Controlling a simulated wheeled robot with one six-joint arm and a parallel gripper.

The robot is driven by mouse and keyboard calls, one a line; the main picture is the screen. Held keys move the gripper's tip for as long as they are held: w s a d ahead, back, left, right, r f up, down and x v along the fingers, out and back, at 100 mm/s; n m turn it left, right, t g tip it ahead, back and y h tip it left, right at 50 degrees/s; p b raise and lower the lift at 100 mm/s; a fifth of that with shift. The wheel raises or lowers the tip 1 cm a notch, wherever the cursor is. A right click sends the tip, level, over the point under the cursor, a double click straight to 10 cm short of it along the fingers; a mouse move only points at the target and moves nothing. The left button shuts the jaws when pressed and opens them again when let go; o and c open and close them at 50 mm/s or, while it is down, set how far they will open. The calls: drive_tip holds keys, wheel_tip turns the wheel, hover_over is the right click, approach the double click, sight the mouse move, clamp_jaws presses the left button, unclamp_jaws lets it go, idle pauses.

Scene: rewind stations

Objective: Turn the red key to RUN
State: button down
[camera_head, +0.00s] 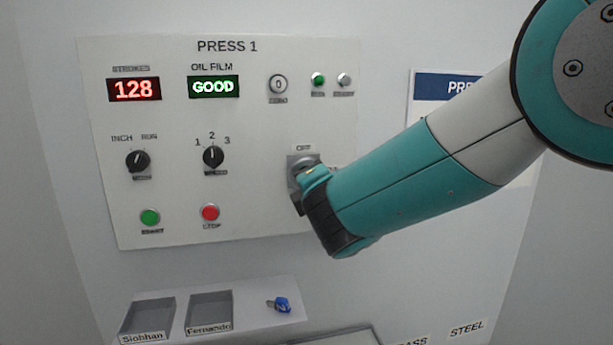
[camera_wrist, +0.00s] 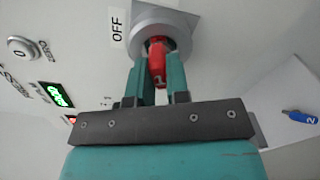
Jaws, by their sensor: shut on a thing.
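The red key (camera_wrist: 157,62) sits in the round grey key switch (camera_wrist: 181,28) in the wrist view, marked with a "1". My gripper (camera_wrist: 159,82) is shut on the red key, with one teal finger on each side of it. The OFF label (camera_wrist: 118,27) is beside the switch. In the head view the key switch (camera_head: 296,164) is at the lower right of the PRESS 1 panel (camera_head: 258,210). My gripper (camera_head: 312,178) is at its face there and hides the key and most of the switch. No RUN mark by the key switch can be made out.
A blue key (camera_head: 280,304) lies on the shelf below, right of the trays labelled Siobhan (camera_head: 150,312) and Fernando (camera_head: 209,308). The panel has a black INCH/RUN knob (camera_head: 138,161), a numbered knob (camera_head: 213,157), a green button (camera_head: 149,217) and a red STOP button (camera_head: 210,212).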

drive_tip(key=shift+f, duration=0.1)
drive_tip(key=shift+m+b, duration=3.1)
drive_tip(key=shift+b, duration=0.2)
drive_tip(key=c, duration=1)
unclamp_jaws()
drive_tip(key=shift+a, duration=0.1)
